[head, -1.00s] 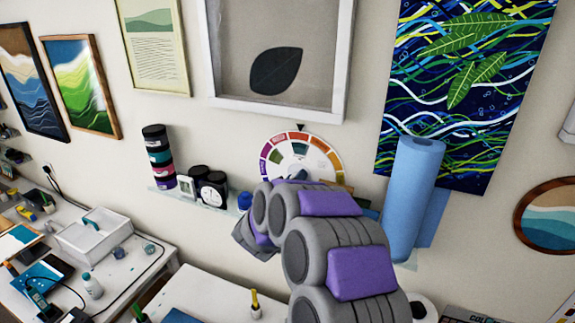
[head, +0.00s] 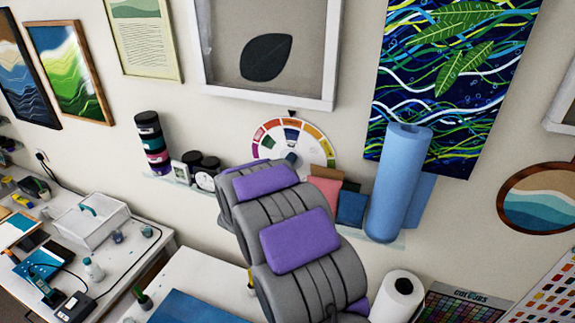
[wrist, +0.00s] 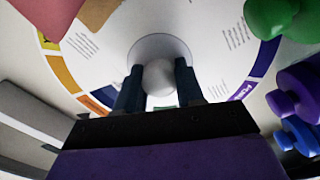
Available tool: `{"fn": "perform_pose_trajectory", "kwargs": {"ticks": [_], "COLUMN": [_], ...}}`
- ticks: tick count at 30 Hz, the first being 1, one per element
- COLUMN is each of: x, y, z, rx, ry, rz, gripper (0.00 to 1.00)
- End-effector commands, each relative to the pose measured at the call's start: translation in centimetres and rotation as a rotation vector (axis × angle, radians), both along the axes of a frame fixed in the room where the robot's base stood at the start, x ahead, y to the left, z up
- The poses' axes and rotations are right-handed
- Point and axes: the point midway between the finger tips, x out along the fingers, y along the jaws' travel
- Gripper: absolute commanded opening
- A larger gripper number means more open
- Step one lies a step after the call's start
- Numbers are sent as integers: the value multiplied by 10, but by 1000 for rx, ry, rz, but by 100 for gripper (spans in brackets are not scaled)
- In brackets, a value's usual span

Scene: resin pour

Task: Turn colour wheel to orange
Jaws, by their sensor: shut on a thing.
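The colour wheel (head: 318,135) is a white disc with a coloured rim on the wall above the shelf. A black pointer (head: 291,114) sits at its top, over the red to orange-red part of the rim. My arm hides the wheel's lower part in the head view. In the wrist view the wheel (wrist: 215,30) fills the middle, with yellow and orange at left and purple at right. My gripper (wrist: 159,80) is shut on the round white knob (wrist: 159,76) at the wheel's centre, one dark finger on each side.
Pink and blue cards (head: 351,208) and a blue roll (head: 398,185) stand right of the wheel. Green, purple and blue rounded things (wrist: 300,90) are close at right in the wrist view.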

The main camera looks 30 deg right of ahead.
Motion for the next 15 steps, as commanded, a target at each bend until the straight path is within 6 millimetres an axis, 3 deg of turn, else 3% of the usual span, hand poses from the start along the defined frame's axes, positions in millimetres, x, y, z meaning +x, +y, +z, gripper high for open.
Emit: {"fn": "perform_pose_trajectory", "kwargs": {"ticks": [11, 12, 15], "x": [1, 1, 0], "y": [1, 1, 1], "z": [-1, -1, -1], "rx": [-1, 0, -1], "ry": [4, 3, 3], "rz": [3, 3, 2], "gripper": [0, 41, 51]}}
